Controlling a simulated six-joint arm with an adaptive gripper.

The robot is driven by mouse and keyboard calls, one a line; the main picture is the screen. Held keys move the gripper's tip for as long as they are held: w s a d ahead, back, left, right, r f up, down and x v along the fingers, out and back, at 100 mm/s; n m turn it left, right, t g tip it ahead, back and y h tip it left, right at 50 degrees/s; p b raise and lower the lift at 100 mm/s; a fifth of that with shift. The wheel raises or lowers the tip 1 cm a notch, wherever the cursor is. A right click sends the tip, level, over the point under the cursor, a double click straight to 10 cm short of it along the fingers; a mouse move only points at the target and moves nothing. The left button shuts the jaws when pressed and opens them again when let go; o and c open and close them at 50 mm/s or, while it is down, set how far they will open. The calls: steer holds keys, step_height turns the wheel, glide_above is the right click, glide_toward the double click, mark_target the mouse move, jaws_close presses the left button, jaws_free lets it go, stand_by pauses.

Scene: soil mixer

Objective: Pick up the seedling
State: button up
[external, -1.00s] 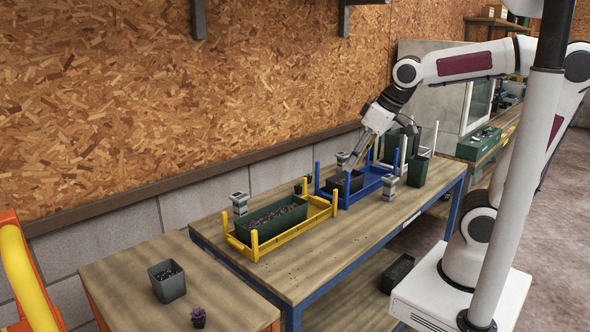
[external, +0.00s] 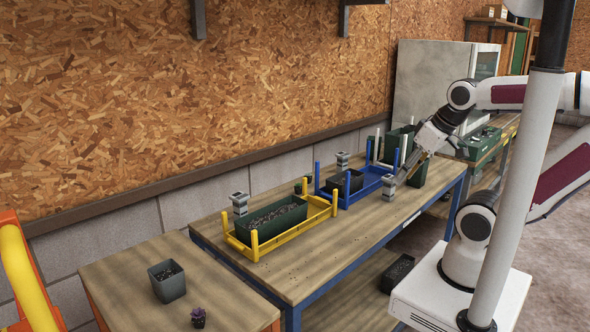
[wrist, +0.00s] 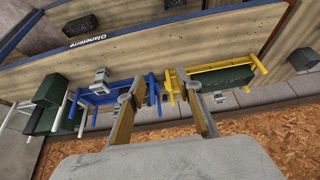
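The seedling (external: 198,317) is a small dark purple plant in a small dark pot. It stands near the front edge of the small wooden table at the lower left of the external view. I cannot make it out in the wrist view. My gripper (external: 413,166) is far from it, above the right part of the long workbench, right of the blue rack. In the wrist view the two fingers of my gripper (wrist: 158,100) are spread apart with nothing between them.
A dark square soil pot (external: 167,281) stands beside the seedling. The yellow rack (external: 256,247) holds a long green planter (external: 272,222). The blue rack (external: 345,200) holds a dark pot. Grey blocks stand around the racks. A yellow rail (external: 30,285) stands at the far left.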

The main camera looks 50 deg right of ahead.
steer(key=shift+o, duration=0.6)
steer(key=w+d+r+m+g, duration=0.1)
steer(key=w+r, duration=0.1)
steer(key=w, duration=0.9)
steer(key=w+d+r, duration=0.1)
steer(key=w+r, duration=0.1)
steer(key=w, duration=1)
steer(key=w+f+g+h, duration=0.1)
steer(key=w+f+g, duration=0.1)
steer(key=w+f, duration=1.3)
steer(key=w, duration=0.4)
steer(key=shift+w+h, duration=0.25)
steer(key=shift+h, duration=0.15)
